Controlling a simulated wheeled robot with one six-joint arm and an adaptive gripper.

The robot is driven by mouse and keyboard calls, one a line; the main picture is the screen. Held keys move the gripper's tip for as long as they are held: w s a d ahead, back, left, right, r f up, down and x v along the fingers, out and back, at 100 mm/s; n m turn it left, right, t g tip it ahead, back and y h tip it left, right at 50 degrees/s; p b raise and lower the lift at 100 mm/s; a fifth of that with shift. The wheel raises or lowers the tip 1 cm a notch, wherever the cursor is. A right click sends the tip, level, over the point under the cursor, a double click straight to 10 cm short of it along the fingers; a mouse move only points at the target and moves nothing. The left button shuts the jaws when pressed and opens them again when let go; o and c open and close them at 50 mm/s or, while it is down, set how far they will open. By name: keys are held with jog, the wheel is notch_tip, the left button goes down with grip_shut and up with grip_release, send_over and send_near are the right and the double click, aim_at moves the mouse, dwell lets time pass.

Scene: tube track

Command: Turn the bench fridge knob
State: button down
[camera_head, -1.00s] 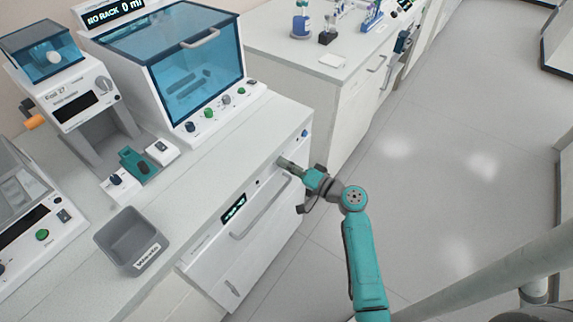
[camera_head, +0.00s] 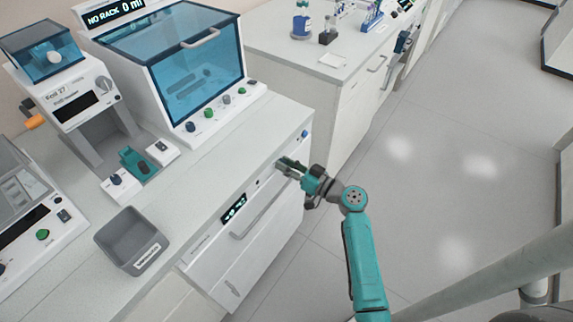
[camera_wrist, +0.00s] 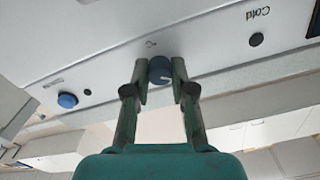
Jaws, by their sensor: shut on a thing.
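The bench fridge (camera_head: 222,258) is the white front under the bench, with a handle and a small lit display (camera_head: 234,208). Its knob (camera_wrist: 160,72), dark blue with a white pointer line, shows in the wrist view on the fridge's front panel. My gripper (camera_wrist: 161,68) has one finger on each side of the knob and is shut on it. In the head view my gripper (camera_head: 284,165) reaches the upper right of the fridge front, and its fingers hide the knob there.
A blue button (camera_wrist: 67,101) and a dark round spot (camera_wrist: 256,39) by the word "Cold" flank the knob. The fridge handle (camera_head: 262,212) sticks out below the panel. A grey bin (camera_head: 132,240) stands on the bench.

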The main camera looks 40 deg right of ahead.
jog(key=shift+f+n, duration=0.1)
jog(key=shift+n, duration=0.3)
jog(key=c, duration=1)
grip_release()
jog(key=shift+s, duration=0.1)
jog(key=v, duration=1.2)
